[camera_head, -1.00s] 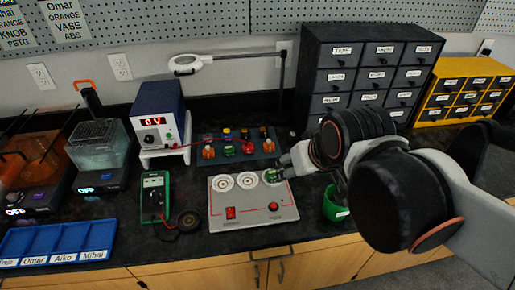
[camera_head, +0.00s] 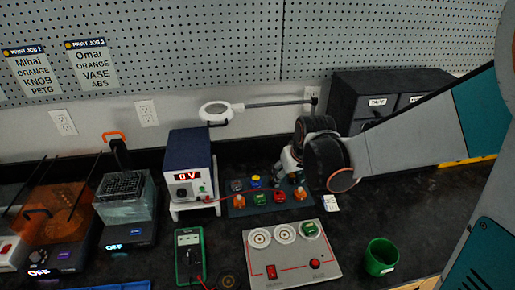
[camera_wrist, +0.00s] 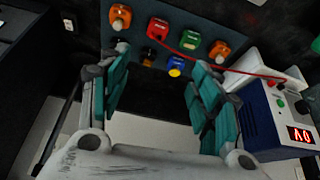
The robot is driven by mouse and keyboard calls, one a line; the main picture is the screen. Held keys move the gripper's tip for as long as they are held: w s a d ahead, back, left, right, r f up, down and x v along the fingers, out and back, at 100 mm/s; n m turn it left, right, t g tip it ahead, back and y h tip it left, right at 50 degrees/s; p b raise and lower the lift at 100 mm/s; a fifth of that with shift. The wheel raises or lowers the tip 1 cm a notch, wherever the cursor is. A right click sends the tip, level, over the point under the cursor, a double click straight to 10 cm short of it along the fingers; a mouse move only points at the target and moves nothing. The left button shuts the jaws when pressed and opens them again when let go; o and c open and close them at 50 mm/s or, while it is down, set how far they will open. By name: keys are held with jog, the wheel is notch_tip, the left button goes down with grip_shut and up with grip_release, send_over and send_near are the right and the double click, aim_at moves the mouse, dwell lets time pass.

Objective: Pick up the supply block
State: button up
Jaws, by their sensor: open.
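No block's name can be read, so I cannot tell which is the supply block. Several blocks stand in two rows on a blue-grey board (camera_head: 232,212). The front row holds orange, green (camera_head: 260,198), red (camera_head: 279,198) and orange blocks. The back row includes a blue block with a yellow top (camera_head: 255,181), also in the wrist view (camera_wrist: 177,67), and a dark block with an orange top (camera_wrist: 151,57). My gripper (camera_head: 289,175) is open over the board's back right. In the wrist view the dark and blue blocks show between its fingers (camera_wrist: 160,62); my gripper hides part of the back row.
A panel (camera_head: 292,262) with ring sockets stands in front, a green block (camera_head: 309,228) on its right ring. A power supply (camera_head: 188,178) stands left of the board, its red lead crossing the blocks. A lamp (camera_head: 216,110), drawers (camera_head: 352,100) and a green cup (camera_head: 381,257) are nearby.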

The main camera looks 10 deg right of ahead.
jog(key=w+x, duration=0.1)
jog(key=x, duration=0.3)
jog(key=b, duration=0.2)
send_near(279, 193)
jog(key=shift+w+a+f, duration=0.2)
jog(key=shift+w+f, duration=0.15)
jog(key=shift+f, duration=0.2)
jog(key=shift+w+a+f, duration=0.15)
jog(key=shift+w+f, duration=0.2)
jog(key=shift+f, duration=0.2)
jog(key=b+x, duration=0.1)
jog(key=x, duration=0.1)
jog(key=b+x, duration=0.2)
jog(key=x, duration=0.1)
jog(key=shift+d+f, duration=0.2)
jog(key=shift+s+r, duration=0.1)
jog(key=c, duration=1.1)
